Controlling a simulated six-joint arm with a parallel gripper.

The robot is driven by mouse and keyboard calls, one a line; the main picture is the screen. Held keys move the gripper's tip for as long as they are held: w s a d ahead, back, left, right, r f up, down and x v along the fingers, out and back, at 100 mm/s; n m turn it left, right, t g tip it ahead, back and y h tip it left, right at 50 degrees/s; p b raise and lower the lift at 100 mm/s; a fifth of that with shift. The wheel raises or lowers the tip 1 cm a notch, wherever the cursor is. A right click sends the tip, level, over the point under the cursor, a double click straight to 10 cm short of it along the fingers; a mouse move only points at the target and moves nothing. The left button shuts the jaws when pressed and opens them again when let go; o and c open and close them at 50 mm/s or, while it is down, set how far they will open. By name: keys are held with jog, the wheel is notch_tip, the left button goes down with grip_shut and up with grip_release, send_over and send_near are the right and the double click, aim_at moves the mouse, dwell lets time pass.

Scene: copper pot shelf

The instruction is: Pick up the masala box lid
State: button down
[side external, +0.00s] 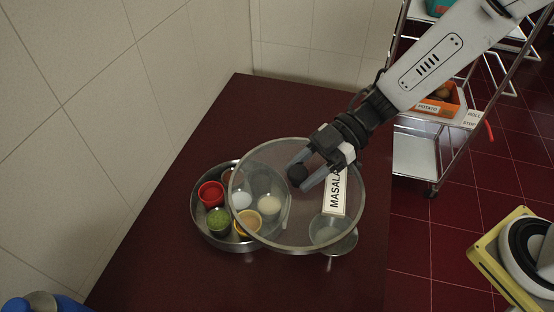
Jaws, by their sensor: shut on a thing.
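The masala box lid (262,155) is a large clear round disc with a grey rim, a dark knob (298,174) and a white "MASALA" label (337,193). My gripper (303,176) is shut on the lid's knob. The lid is held over the right part of the round steel masala box (204,230), offset to the right of it. The box holds several small cups, among them a red one (211,192) and one with green contents (219,220). Some cups show through the lid. I cannot tell the exact gap between lid and box.
A small steel bowl (345,245) shows partly through the lid at the right. The dark red counter (150,270) is clear at front and back. Tiled walls stand left and behind. A wheeled rack (415,165) with an orange bin stands right, beyond the counter's edge.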

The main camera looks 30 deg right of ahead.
aim_at(300, 144)
jog(key=shift+s+d+r, duration=0.2)
jog(key=shift+s, duration=0.1)
jog(key=shift+w, duration=0.1)
dwell(0.5)
jog(key=shift+w+d+r+m+t, duration=0.1)
jog(key=shift+w+d+m+t, duration=0.05)
jog(key=shift+w+m+t, duration=0.4)
jog(key=w+d+m+t, duration=0.1)
jog(key=w+t, duration=0.1)
jog(key=w+d+m+t, duration=0.1)
jog(key=w+m, duration=0.1)
jog(key=w+d+m+t+h, duration=0.1)
jog(key=w+t, duration=0.1)
jog(key=w, duration=0.1)
jog(key=shift+w+d+r+m+t, duration=0.1)
jog(key=shift+d+r+m+t, duration=0.05)
jog(key=shift+d+m+t, duration=0.15)
jog(key=w+d+f+m+t+h, duration=0.1)
jog(key=w+d+m+t+h, duration=0.1)
jog(key=d, duration=0.5)
jog(key=w+d+f+m+t+h, duration=0.1)
jog(key=w+d+m+t+h, duration=0.2)
jog(key=d+m+h, duration=0.3)
jog(key=w+d+f+m+t+h, duration=0.1)
jog(key=w+d+m+t+h, duration=0.2)
jog(key=d, duration=0.5)
jog(key=shift+w+d+f+m+h, duration=0.35)
jog(key=shift+m+h, duration=0.45)
jog(key=shift+m, duration=0.45)
jog(key=shift+s, duration=0.1)
